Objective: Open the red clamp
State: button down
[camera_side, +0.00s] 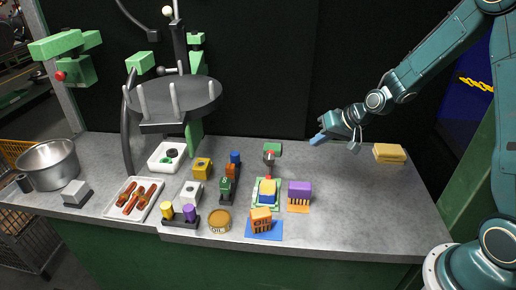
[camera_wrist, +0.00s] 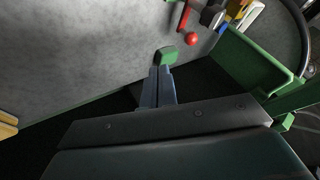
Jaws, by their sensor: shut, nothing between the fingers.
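A small clamp (camera_side: 269,159) with a red ball-ended handle stands near the back middle of the table, behind a stack of coloured blocks. In the wrist view its red ball (camera_wrist: 192,40) and a red lever (camera_wrist: 183,17) show near the top. My gripper (camera_side: 318,139) is shut and empty, above the back edge to the right of the clamp. Its closed fingers also show in the wrist view (camera_wrist: 158,75).
A dark round rack (camera_side: 174,98) with pegs rises at the back left, with a green fixture (camera_side: 66,57) bearing a red knob farther left. A metal pot (camera_side: 48,164), a sausage tray (camera_side: 134,198) and several blocks occupy the table. The right of the table is mostly clear, except yellow sponges (camera_side: 389,153).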

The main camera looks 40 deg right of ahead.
jog(key=shift+f, duration=0.15)
jog(key=x, duration=0.9)
jog(key=shift+w+a+f, duration=0.1)
jog(key=shift+w+f, duration=0.05)
jog(key=shift+w+a, duration=0.85)
jog(key=shift+a, duration=0.2)
jog(key=shift+w+a+r, duration=0.3)
jog(key=shift+w+a, duration=0.1)
jog(key=shift+a, duration=0.2)
